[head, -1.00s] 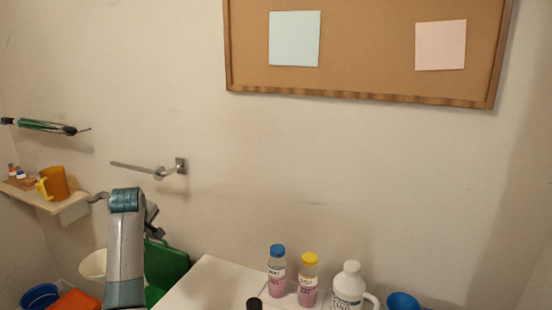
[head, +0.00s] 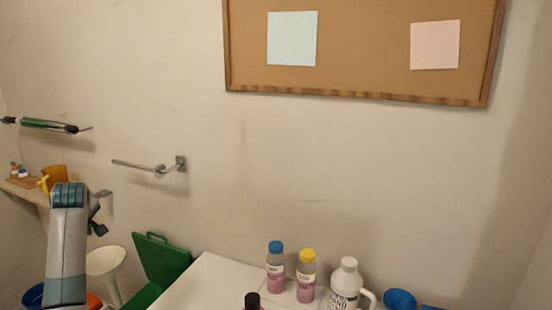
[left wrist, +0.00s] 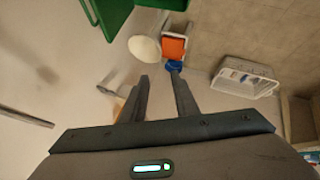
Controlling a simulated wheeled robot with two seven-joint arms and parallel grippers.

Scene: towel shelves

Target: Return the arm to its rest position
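My left arm (head: 67,245) rises at the lower left of the head view. It hides part of the left gripper (head: 98,212), whose dark parts show just right of the arm, in front of the wall. In the left wrist view the two fingers of the left gripper (left wrist: 160,76) stand apart with nothing held between them. My right gripper is in neither view.
A wall shelf (head: 42,196) with an orange mug (head: 54,177) is near the arm. A metal bar (head: 150,166) is on the wall. A green bin (head: 160,262) and several bottles on a white top (head: 215,280) stand lower right.

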